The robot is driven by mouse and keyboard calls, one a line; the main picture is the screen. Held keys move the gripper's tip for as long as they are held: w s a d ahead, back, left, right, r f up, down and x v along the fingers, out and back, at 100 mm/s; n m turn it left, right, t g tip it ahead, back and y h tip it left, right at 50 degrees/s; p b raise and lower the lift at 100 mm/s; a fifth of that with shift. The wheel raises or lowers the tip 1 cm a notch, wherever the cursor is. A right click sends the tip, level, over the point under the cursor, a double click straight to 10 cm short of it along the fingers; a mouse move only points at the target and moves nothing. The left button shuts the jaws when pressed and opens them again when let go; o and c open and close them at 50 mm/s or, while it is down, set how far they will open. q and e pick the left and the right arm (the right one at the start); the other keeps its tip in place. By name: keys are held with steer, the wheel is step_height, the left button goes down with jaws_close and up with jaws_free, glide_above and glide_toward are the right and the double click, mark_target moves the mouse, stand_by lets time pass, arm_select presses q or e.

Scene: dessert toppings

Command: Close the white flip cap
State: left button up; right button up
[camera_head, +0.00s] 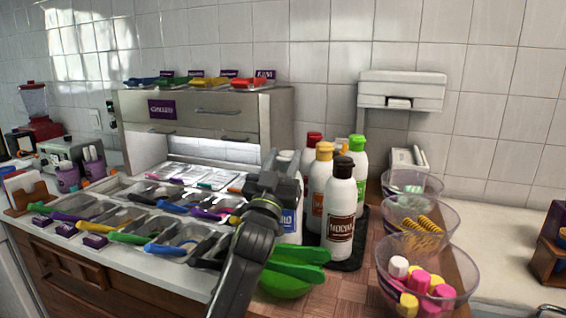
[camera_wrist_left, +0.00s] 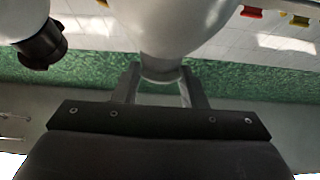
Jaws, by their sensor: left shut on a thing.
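A white bottle with a blue label (camera_head: 289,220) stands at the left of the bottle group, partly hidden by my left arm. Its white flip cap is mostly behind my left gripper (camera_head: 274,172) in the head view. In the left wrist view the white bottle (camera_wrist_left: 182,28) fills the top middle and narrows toward its white cap (camera_wrist_left: 161,75). The fingers of my left gripper (camera_wrist_left: 160,88) are on both sides of this cap, shut on it. I cannot tell whether the lid is up or down. My right gripper is not in view.
Bottles with red (camera_head: 314,139), yellow (camera_head: 324,150), black (camera_head: 343,166) and green (camera_head: 357,143) caps stand close on the right, on a black tray (camera_head: 346,265). Clear bowls (camera_head: 455,255) stand further right. A green bowl (camera_head: 283,286) and topping trays (camera_head: 130,215) are near my arm.

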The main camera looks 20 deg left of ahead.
mark_target(283, 159)
arm_select(q)
steer(key=o, duration=1)
step_height(283, 159, up, 9)
steer(key=shift+p, duration=0.35)
steer(key=shift+r, duration=0.5)
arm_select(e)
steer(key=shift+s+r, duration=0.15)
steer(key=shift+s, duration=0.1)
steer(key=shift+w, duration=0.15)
